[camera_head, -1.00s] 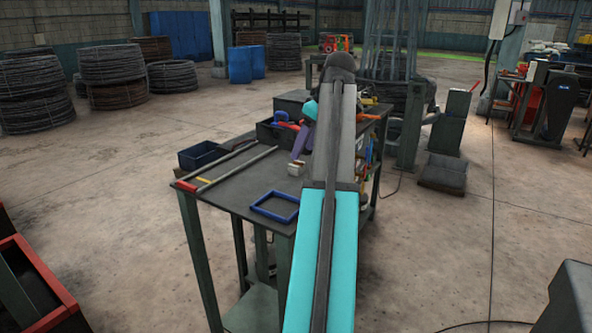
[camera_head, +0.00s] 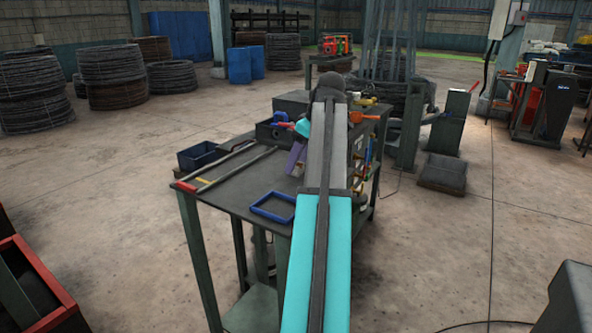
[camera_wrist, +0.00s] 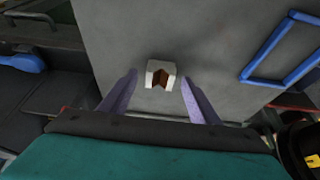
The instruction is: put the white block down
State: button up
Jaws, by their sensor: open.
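The white block (camera_wrist: 152,67) has a brown notch in its near side. In the wrist view it sits on the dark grey tabletop (camera_wrist: 205,45), at the fingertips of my gripper (camera_wrist: 159,77). The two purple fingers are spread wide, with a gap on each side of the block, and do not grip it. In the head view one purple finger of my gripper (camera_head: 296,157) shows low over the table, left of my arm. The block is mostly hidden there behind the finger and arm.
A blue square frame (camera_head: 273,207) lies on the table, nearer the front edge. Long rods (camera_head: 237,166) lie along the left side by a dark blue bin (camera_head: 201,155). Dark bins with tools (camera_head: 270,133) stand at the back. Bare tabletop lies between the rods and the frame.

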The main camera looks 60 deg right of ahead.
jog(key=shift+c, duration=0.4)
grip_shut()
jog(key=shift+r, duration=0.15)
jog(key=shift+r, duration=1.4)
jog(key=shift+s+r, duration=0.1)
jog(key=shift+r, duration=0.15)
jog(key=s+a, duration=0.1)
jog(key=s, duration=0.3)
jog(key=s+a+r+p, duration=0.1)
jog(key=s+a, duration=0.1)
jog(key=s, duration=0.3)
jog(key=s+a+p, duration=0.1)
jog(key=s, duration=0.3)
jog(key=shift+s+a+r, duration=0.15)
jog(key=shift+a+r, duration=0.05)
jog(key=shift+r, duration=0.05)
jog(key=shift+s+a+p, duration=0.25)
jog(key=shift+s+p, duration=0.6)
jog(key=shift+p, duration=0.05)
